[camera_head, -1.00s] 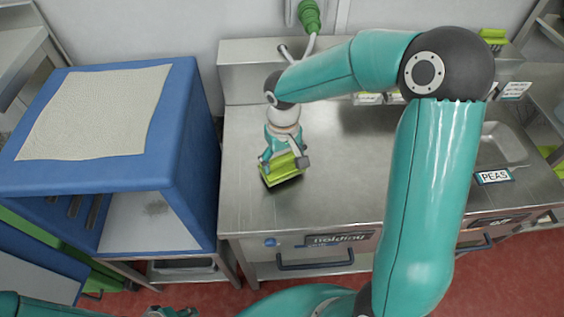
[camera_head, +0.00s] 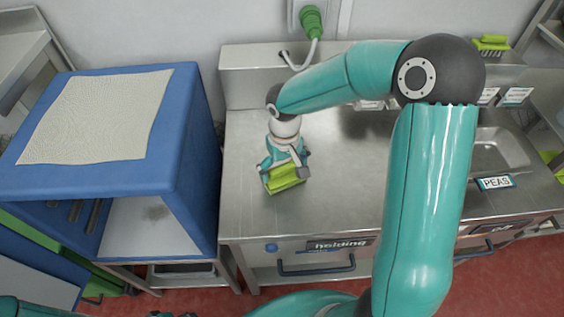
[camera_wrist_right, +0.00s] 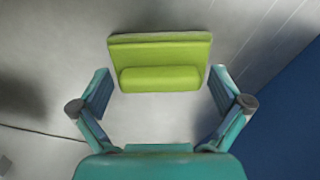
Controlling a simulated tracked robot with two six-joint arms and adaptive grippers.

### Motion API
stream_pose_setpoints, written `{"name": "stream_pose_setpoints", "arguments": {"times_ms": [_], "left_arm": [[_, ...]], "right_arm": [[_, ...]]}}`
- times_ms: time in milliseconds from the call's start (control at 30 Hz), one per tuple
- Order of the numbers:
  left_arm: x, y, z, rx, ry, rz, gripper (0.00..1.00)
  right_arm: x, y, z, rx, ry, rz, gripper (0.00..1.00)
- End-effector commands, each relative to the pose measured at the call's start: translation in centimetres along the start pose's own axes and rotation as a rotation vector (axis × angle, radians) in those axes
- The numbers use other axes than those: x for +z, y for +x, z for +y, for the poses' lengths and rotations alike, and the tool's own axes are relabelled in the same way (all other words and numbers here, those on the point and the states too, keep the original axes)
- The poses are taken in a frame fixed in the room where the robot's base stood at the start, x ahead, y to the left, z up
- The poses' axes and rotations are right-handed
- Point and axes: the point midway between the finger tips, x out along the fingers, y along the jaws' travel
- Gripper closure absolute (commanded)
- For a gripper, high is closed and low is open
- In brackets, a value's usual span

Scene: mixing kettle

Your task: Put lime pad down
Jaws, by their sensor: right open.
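The lime pad (camera_head: 287,182) is a bright green block with a raised grip bar. It appears to rest on the left part of the steel counter (camera_head: 330,205). My right gripper (camera_head: 284,170) is over it, fingers spread. In the right wrist view the pad (camera_wrist_right: 160,78) lies just ahead of and between the open fingers (camera_wrist_right: 161,92), with a gap on each side. Part of my left arm shows at the bottom left edge of the head view; its gripper is barely in frame, and its jaws cannot be made out.
A blue box-shaped cabinet (camera_head: 120,178) with a pale mat (camera_head: 97,115) on top stands left of the counter. A green plug (camera_head: 311,20) hangs on the wall. A "PEAS" label (camera_head: 495,183) and another green pad (camera_head: 491,44) are at the right. The counter's middle is clear.

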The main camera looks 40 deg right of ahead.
Motion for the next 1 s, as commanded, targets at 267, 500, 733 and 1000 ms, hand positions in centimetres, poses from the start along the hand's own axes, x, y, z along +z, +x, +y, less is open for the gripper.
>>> {"name": "stream_pose_setpoints", "arguments": {"times_ms": [267,500,733,1000], "left_arm": [[0.0,0.1,0.0,0.000,0.000,0.000,0.67],[0.0,0.3,-0.1,0.000,0.000,0.000,0.67],[0.0,0.4,-0.1,0.000,0.000,0.000,0.67],[0.0,0.4,-0.1,0.000,0.000,0.000,0.67]], "right_arm": [[-0.1,-3.0,0.0,0.000,0.002,0.007,0.00],[-0.1,-8.0,0.0,0.001,0.001,0.007,0.00],[-0.1,-11.3,0.1,0.001,0.002,0.003,0.00],[0.0,-12.2,0.1,0.001,0.001,0.000,0.00]]}}
